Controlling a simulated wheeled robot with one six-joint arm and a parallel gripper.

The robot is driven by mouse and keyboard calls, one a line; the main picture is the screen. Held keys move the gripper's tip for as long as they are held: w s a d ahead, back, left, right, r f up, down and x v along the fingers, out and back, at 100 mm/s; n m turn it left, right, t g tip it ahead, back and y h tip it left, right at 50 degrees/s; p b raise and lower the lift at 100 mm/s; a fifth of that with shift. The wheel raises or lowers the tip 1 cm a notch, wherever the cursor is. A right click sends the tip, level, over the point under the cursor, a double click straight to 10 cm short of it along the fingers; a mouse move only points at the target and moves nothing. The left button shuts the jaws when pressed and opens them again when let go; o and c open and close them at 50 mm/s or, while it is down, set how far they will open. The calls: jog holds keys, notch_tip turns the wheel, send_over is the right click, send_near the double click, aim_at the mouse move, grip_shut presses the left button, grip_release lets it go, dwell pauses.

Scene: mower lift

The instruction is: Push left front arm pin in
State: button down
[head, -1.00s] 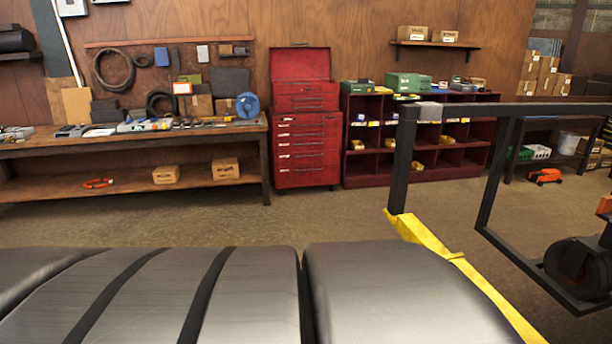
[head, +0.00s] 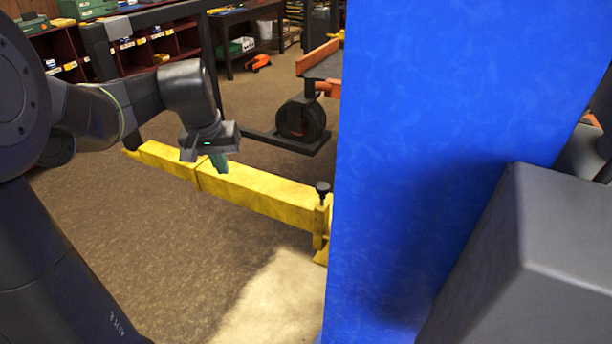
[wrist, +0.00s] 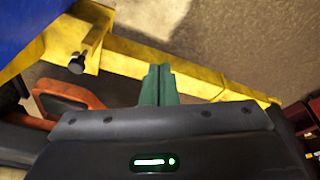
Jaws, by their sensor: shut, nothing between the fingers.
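The arm pin (head: 322,188), with a black knob on top, stands at the near end of the yellow lift arm (head: 245,190), beside the blue column (head: 450,130). The pin's black knob also shows at the upper left of the wrist view (wrist: 77,64), against the yellow arm (wrist: 130,58). How deep the pin sits cannot be told.
A black wheel (head: 300,119) on a dark frame stands behind the yellow arm. A large grey body (head: 540,260) fills the lower right. Open brown floor (head: 170,225) lies in front of the yellow arm.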

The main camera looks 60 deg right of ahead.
jog(key=s+d+m, duration=0.3)
jog(key=s+d, duration=0.3)
jog(key=d, duration=0.5)
jog(key=m+b, duration=0.1)
jog(key=m, duration=0.2)
send_over(323, 186)
jog(key=a, duration=0.4)
jog(key=shift+s+r+g+h, duration=0.1)
jog(key=shift+r+g+h, duration=0.05)
jog(key=shift+g+h, duration=0.25)
jog(key=p+x, duration=0.1)
jog(key=x, duration=0.3)
jog(key=p+x, duration=0.1)
jog(key=x, duration=0.3)
jog(key=p+x, duration=0.1)
jog(key=x, duration=0.3)
jog(key=shift+a+f, duration=0.25)
jog(key=shift+f, duration=0.8)
jog(key=shift+f, duration=0.1)
